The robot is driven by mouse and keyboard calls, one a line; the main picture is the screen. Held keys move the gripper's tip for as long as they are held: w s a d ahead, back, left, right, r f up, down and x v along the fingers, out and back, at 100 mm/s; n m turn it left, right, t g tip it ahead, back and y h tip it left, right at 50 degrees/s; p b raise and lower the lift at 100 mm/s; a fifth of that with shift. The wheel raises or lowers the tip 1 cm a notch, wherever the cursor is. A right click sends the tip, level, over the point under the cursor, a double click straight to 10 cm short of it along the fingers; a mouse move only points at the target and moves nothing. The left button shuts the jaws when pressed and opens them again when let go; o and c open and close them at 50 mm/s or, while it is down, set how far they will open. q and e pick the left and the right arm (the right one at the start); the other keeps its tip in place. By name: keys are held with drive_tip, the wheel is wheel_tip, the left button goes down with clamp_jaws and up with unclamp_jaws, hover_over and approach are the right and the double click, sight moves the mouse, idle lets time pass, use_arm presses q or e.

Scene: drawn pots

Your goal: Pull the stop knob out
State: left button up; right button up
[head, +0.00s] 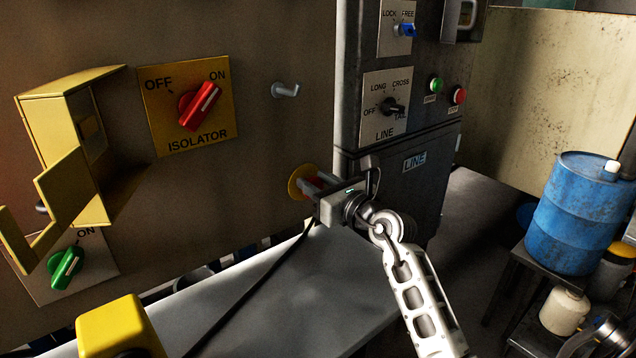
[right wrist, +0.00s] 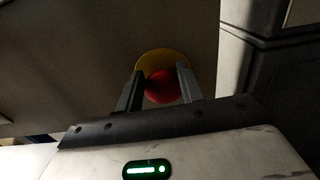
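The stop knob is a red round button (right wrist: 162,87) on a yellow disc (right wrist: 148,62) on the brown panel's lower right. In the head view the yellow disc (head: 296,184) shows behind my right gripper (head: 313,183), and the knob is partly hidden. In the right wrist view my right gripper (right wrist: 160,82) has its fingers apart, one on each side of the knob. A thin strip of yellow shows between the left finger and the knob, so the fingers look open around it. My left gripper is not in view.
An isolator switch (head: 199,106), a small grey lever (head: 285,90) and an open yellow cover (head: 70,130) are on the panel. A grey LINE cabinet (head: 385,150) stands close to the right. A grey bench (head: 300,300) lies below; a blue drum (head: 575,215) stands far right.

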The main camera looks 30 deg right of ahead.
drive_tip(key=shift+s+p, duration=0.2)
drive_tip(key=shift+p, duration=0.2)
clamp_jaws()
drive_tip(key=shift+s+p, duration=0.3)
drive_tip(key=shift+s, duration=0.35)
drive_tip(key=shift+f, duration=0.1)
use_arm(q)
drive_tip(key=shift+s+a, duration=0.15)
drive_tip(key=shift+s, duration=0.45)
use_arm(e)
drive_tip(key=o, duration=1.3)
unclamp_jaws()
drive_tip(key=shift+s, duration=0.1)
use_arm(q)
drive_tip(key=b, duration=0.3)
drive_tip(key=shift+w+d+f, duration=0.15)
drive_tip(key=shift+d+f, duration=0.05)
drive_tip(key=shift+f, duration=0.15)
use_arm(e)
drive_tip(key=s, duration=0.5)
drive_tip(key=s+d, duration=0.1)
drive_tip(key=s, duration=0.9)
drive_tip(key=shift+s+d, duration=0.2)
drive_tip(key=shift+s, duration=0.15)
